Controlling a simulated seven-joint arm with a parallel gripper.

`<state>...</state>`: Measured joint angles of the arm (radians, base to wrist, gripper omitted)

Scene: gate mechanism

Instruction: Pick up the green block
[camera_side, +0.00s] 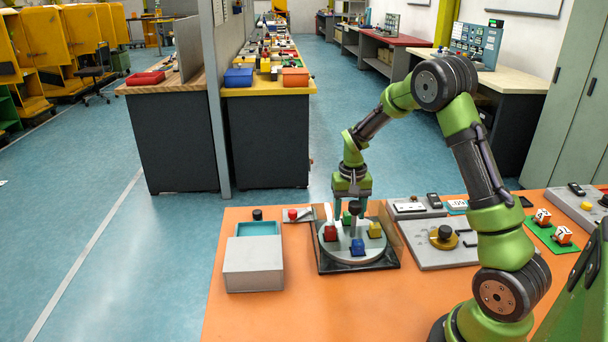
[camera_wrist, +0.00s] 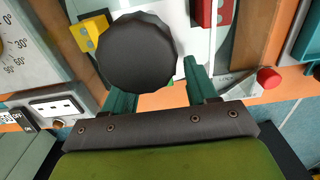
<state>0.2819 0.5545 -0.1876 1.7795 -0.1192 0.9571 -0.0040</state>
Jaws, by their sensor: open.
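The green block (camera_side: 347,218) stands on the far side of a round grey turntable (camera_side: 340,260) in the side view. A dark round knob (camera_side: 354,207) rises over the middle of the turntable; it looms large in the wrist view (camera_wrist: 138,52). My gripper (camera_side: 350,211) points down above the green block and just behind the knob, with its fingers apart. In the wrist view my gripper (camera_wrist: 150,78) is open, and I see nothing held. Whether the fingers reach down beside the block is unclear.
The turntable also carries a red block (camera_side: 330,233), a blue block (camera_side: 357,248) and a yellow block (camera_side: 375,229). A grey box (camera_side: 253,267) with a teal compartment stands left, near a red button (camera_side: 292,214). A dial panel (camera_side: 440,245) stands right. The orange table front is clear.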

